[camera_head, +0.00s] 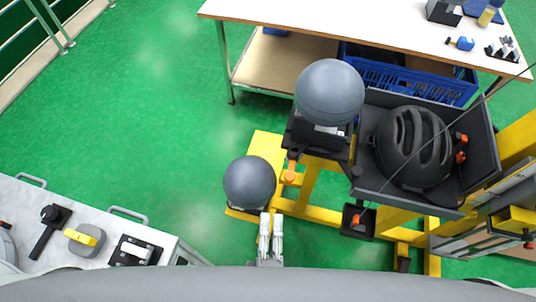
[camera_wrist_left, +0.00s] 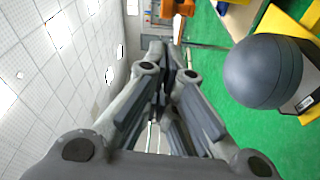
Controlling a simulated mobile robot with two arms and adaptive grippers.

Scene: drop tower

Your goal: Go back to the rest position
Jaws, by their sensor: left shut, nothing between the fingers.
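My left gripper (camera_head: 271,217) points up from the bottom edge of the head view, its two pale fingers side by side, shut and empty. Its tips are just right of and below a dark grey ball (camera_head: 249,182) on a yellow base; I cannot tell whether they touch it. In the left wrist view the dark fingers (camera_wrist_left: 167,55) are closed together with nothing between them, and a grey ball (camera_wrist_left: 266,70) is to their right, apart from them. My right gripper is not in view.
A second grey ball (camera_head: 330,92) sits on a black holder. A black helmet (camera_head: 412,147) lies in a dark tray (camera_head: 365,180) on the yellow frame (camera_head: 320,214). A white-topped table (camera_head: 300,12) stands behind, a grey cabinet (camera_head: 90,213) at lower left. Green floor (camera_head: 130,110) is clear at left.

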